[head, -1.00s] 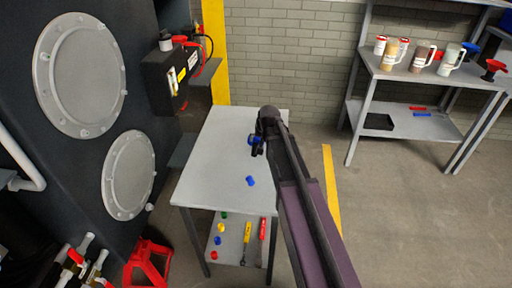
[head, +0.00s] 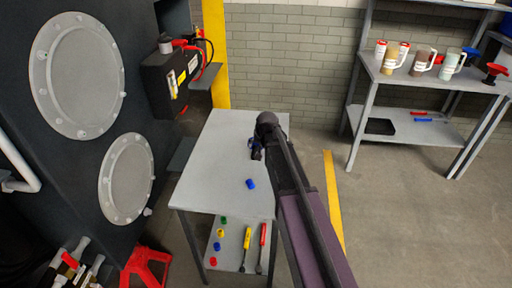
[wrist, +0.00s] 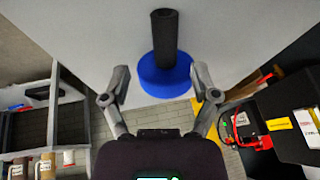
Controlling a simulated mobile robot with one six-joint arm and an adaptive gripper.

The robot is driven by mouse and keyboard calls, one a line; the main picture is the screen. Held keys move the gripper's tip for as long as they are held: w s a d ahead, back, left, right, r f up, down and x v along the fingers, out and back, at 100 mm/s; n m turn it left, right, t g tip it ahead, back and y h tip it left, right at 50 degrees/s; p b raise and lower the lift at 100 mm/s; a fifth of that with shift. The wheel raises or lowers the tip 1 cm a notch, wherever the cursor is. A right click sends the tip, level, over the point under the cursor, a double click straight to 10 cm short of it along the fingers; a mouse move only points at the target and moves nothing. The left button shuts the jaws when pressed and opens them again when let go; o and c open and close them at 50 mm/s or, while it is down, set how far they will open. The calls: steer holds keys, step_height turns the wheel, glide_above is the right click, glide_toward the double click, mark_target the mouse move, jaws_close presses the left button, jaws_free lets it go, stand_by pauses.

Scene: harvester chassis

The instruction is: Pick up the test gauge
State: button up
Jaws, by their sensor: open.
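The test gauge shows in the wrist view as a blue round disc (wrist: 166,80) with a black cylindrical stem (wrist: 165,35), over the grey table top. In the head view only a bit of its blue (head: 251,142) shows beside my gripper; my arm hides the rest. My gripper (wrist: 162,90) is open, one finger on each side of the blue disc in the wrist view, with visible gaps. In the head view my gripper (head: 256,154) is over the right part of the table (head: 215,150). I cannot tell how far the fingers are above the table.
A small blue cap (head: 251,184) lies on the table. The lower shelf holds coloured caps, a yellow-handled tool (head: 247,240) and a red-handled tool (head: 263,236). The dark chassis (head: 85,150) stands left. A shelf unit with mugs (head: 394,60) stands back right.

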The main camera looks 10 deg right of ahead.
mark_target(256, 150)
steer(key=shift+a+b+x, duration=0.15)
steer(key=shift+b+x, duration=0.45)
steer(key=shift+x, duration=0.15)
steer(key=shift+a+b+x, duration=0.15)
steer(key=shift+b+x, duration=0.45)
steer(key=shift+x, duration=0.15)
steer(key=shift+b+x, duration=0.85)
steer(key=shift+x, duration=0.1)
jaws_close()
